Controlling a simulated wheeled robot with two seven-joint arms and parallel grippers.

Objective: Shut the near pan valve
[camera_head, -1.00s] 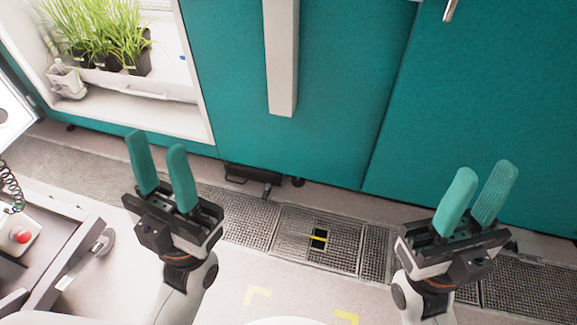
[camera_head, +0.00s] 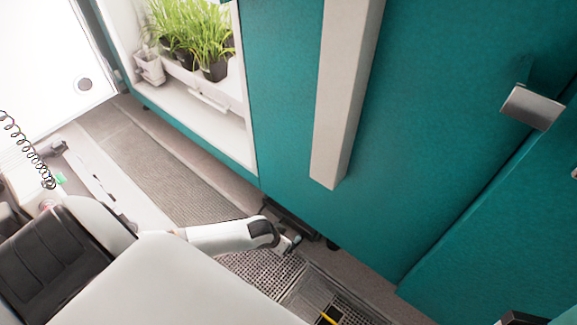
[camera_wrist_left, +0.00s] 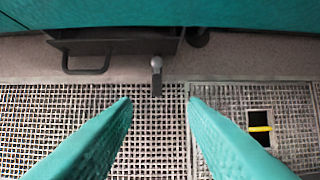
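The pan valve (camera_wrist_left: 156,76) is a small lever with a pale round knob and a dark stem, at the front of the dark drip pan (camera_wrist_left: 108,42) under the teal chamber. In the head view the valve (camera_head: 290,243) shows just beyond the end of my left arm. My left gripper (camera_wrist_left: 160,102) is open and empty, its two teal fingers spread over the floor grating. The valve lies ahead of the fingertips, between them in the picture, with no visible contact. In the head view the left fingers are hidden. My right gripper's fingers are out of view.
Metal floor grating (camera_head: 262,270) runs along the chamber base, with a square opening and yellow bar (camera_wrist_left: 259,129) to the right. A dark wire handle (camera_wrist_left: 86,70) sits left of the valve. Potted grass (camera_head: 190,35) stands in the open chamber bay.

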